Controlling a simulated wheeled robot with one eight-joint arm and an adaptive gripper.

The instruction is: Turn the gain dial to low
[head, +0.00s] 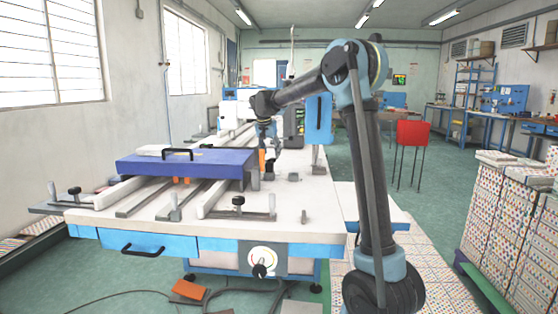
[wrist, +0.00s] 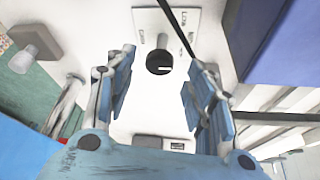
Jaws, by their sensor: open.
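In the wrist view, a black round dial (wrist: 159,63) with a pale pointer mark sits on a light plate (wrist: 184,42). A small label that seems to read "LOW" is near the plate's top right. My gripper (wrist: 160,76) is open, its two blue fingers on either side of the dial in the picture. I cannot tell whether they touch it. In the head view my gripper (head: 268,152) points down over the white bench, beside the right end of the purple-blue box, and the dial under it is not visible.
The purple-blue box (head: 187,166) with a black handle lies across rails on the white bench (head: 290,215). Clamps stand along the front edge. A front panel carries a white-faced round control (head: 262,258). A red panel on legs (head: 412,133) stands to the right.

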